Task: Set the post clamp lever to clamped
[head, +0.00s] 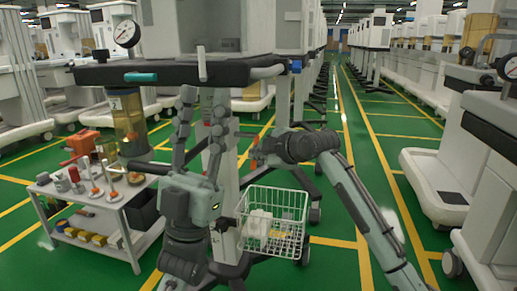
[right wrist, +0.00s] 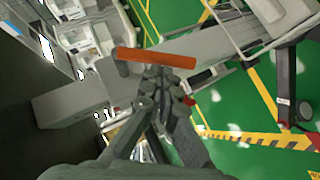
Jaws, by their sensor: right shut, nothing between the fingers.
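An orange lever bar (right wrist: 170,58), which looks like the post clamp lever, lies across the grey post (right wrist: 205,45) in the right wrist view. My right gripper (right wrist: 163,76) is shut and empty, with its fingertips just at the bar's near side; I cannot tell whether they touch. In the head view my right gripper (head: 260,152) is beside the post, and a small bit of orange shows there; most of the lever is hidden. My left gripper (head: 203,100) is open and empty, fingers upward, in front of the post under the cart's dark top (head: 170,72).
A white wire basket (head: 272,222) hangs low by the post. A grey trolley (head: 110,215) with small items stands at left, below a clear canister (head: 128,118). White carts line the right side. The green aisle floor (head: 375,140) is clear.

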